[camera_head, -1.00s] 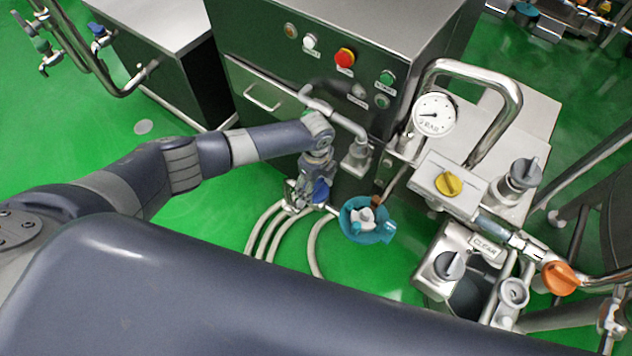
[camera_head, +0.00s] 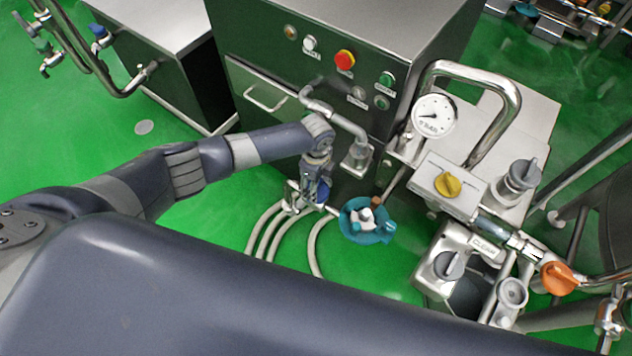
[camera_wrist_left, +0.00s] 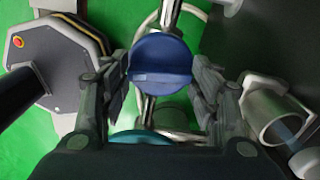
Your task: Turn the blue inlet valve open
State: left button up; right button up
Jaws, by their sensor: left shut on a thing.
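The blue inlet valve (camera_head: 322,191) sits low in front of the dark cabinet, above the hoses. In the left wrist view its round blue knob (camera_wrist_left: 161,62), with a raised bar across it, lies between the two fingers. My left gripper (camera_head: 312,190) points down at the valve and is shut on the knob; its fingers also show in the left wrist view (camera_wrist_left: 163,85). The gripper hides part of the valve in the head view. My right gripper is not in view.
A teal bowl-like part (camera_head: 366,222) is just right of the valve. Pale hoses (camera_head: 270,228) run below it. A steel pipe elbow (camera_head: 345,128) is close above the gripper. An orange valve (camera_head: 560,278) and a yellow knob (camera_head: 447,185) are farther right.

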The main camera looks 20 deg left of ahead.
pick_arm(q)
jog(key=n+p, duration=0.1)
jog(key=n, duration=0.3)
jog(key=shift+d+p, duration=0.1)
jog(key=shift+p, duration=0.2)
jog(key=n+p, duration=0.1)
jog(key=n, duration=0.4)
jog(key=shift+p, duration=0.4)
jog(key=n+p, duration=0.1)
jog(key=n, duration=0.2)
jog(key=shift+n+p, duration=0.65)
jog(key=shift+n, duration=1.45)
jog(key=o, duration=1)
jog(key=shift+o, duration=0.2)
